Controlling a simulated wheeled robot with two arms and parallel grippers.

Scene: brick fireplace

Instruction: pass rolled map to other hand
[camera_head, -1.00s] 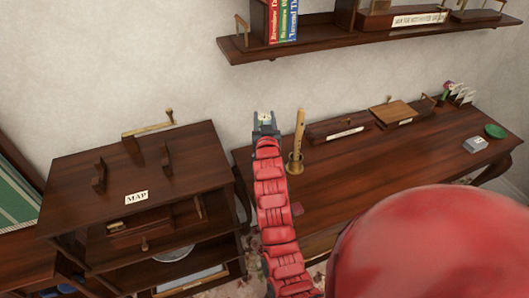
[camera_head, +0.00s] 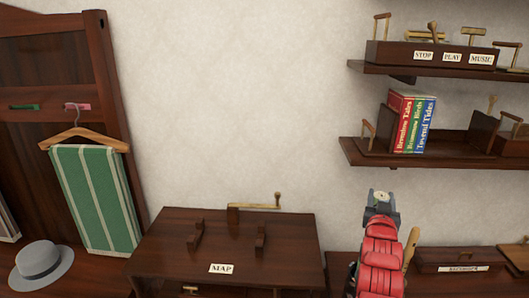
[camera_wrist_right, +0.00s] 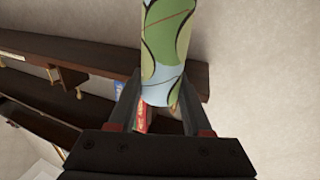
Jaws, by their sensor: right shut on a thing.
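My right gripper (camera_head: 382,208) is raised in front of the wall at the right of the head view, on its red arm. In the right wrist view, its two fingers (camera_wrist_right: 158,122) are shut on the rolled map (camera_wrist_right: 167,45), which is green, yellow and pale blue with a red line. The map sticks out past the fingertips. In the head view the map is too small to make out clearly. My left gripper is in neither view now.
A dark wooden cabinet (camera_head: 165,245) carries a MAP label (camera_head: 221,268), two upright brackets and a brass-handled lever. Shelves with books (camera_head: 410,122) hang at upper right. A coat rack with a green striped cloth (camera_head: 95,198) and a grey hat (camera_head: 42,264) stand left.

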